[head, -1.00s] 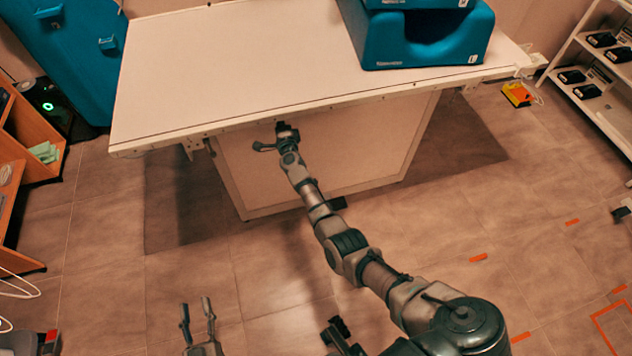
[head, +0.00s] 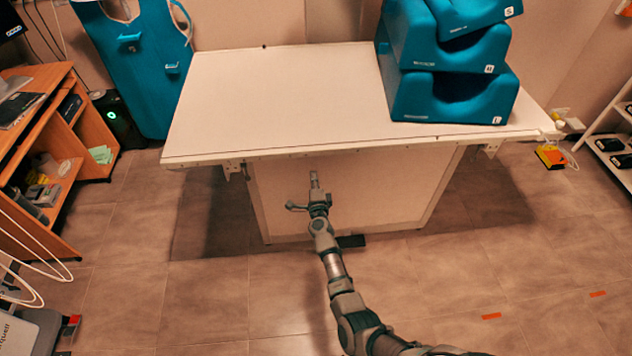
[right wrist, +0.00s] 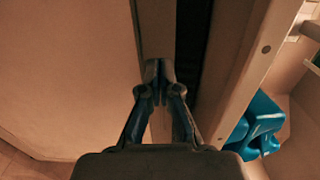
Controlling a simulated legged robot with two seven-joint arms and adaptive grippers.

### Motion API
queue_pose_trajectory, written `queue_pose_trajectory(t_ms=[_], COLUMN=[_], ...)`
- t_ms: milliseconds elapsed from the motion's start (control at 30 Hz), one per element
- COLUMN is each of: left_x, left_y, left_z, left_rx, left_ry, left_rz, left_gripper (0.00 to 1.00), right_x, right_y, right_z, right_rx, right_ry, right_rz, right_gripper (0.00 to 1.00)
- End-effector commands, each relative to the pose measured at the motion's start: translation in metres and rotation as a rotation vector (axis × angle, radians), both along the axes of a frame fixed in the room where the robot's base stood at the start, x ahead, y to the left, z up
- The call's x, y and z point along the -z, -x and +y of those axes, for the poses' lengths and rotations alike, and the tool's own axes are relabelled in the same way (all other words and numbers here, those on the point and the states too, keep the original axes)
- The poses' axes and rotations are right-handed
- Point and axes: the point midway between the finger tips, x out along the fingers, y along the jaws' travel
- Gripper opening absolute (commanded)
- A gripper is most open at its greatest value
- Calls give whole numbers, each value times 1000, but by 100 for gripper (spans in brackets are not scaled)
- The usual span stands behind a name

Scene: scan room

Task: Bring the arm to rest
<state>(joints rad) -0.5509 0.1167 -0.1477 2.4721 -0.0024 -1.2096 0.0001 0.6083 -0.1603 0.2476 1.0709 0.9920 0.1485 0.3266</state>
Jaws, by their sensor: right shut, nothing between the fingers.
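My right arm comes in from the bottom of the head view, and its gripper (head: 315,178) is in front of the pedestal of the white table, below the tabletop's front edge. The gripper is shut and empty. In the right wrist view its two fingers (right wrist: 159,70) meet at the tips, with a pale panel to the left and the table edge to the right. I cannot tell whether the fingertips touch the pedestal. My left gripper is not in the head view.
The white table (head: 280,100) bears stacked teal blocks (head: 450,95) at its right. An orange shelf unit (head: 60,150) stands at the left, a white rack (head: 612,150) at the right. A yellow-orange device (head: 551,157) lies beside the table. The floor (head: 200,300) in front is largely clear.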

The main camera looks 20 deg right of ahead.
Motion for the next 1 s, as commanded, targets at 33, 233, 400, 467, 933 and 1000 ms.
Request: queue_pose_trajectory(t_ms=[33,233,400,467,933,1000], left_x=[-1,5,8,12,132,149], left_y=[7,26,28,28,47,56], left_z=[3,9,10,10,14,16], left_rx=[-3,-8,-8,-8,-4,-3], left_ry=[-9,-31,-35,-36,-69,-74], left_rz=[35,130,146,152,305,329], left_gripper=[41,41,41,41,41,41], right_x=[-2,0,3,11,221,245], right_y=[5,17,20,26,277,331], right_z=[3,6,7,11,85,86], right_rx=[-1,-1,-7,-34,-785,-908], right_ry=[-1,0,10,46,862,960], right_rz=[0,0,8,34,717,821], right_gripper=[0,0,0,0,0,0])
